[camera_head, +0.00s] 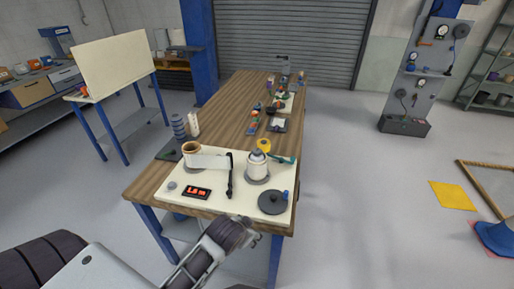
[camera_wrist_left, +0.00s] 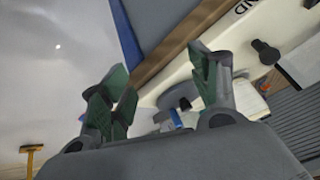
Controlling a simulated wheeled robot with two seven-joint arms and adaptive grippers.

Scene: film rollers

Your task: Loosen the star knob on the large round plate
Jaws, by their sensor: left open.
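A dark round plate (camera_head: 273,207) lies at the front right corner of the cream board, with a small raised knob at its middle and a blue part at its right edge. The knob's star shape is too small to make out. My left gripper (camera_wrist_left: 163,88) is open and empty in the left wrist view, its green-padded fingers spread apart. Beyond the fingers a grey rounded part and a blue piece (camera_wrist_left: 176,118) show, partly covered by them. In the head view my left arm reaches in at the bottom, and its fingertips cannot be made out. My right gripper is not in view.
The cream board (camera_head: 225,205) sits on a wooden bench (camera_head: 150,191). It carries a brown-rimmed roller (camera_head: 191,148) with a white strip, a white capped cylinder (camera_head: 257,166), a black upright part (camera_head: 230,176) and a red display (camera_head: 197,192). Open floor lies right of the bench.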

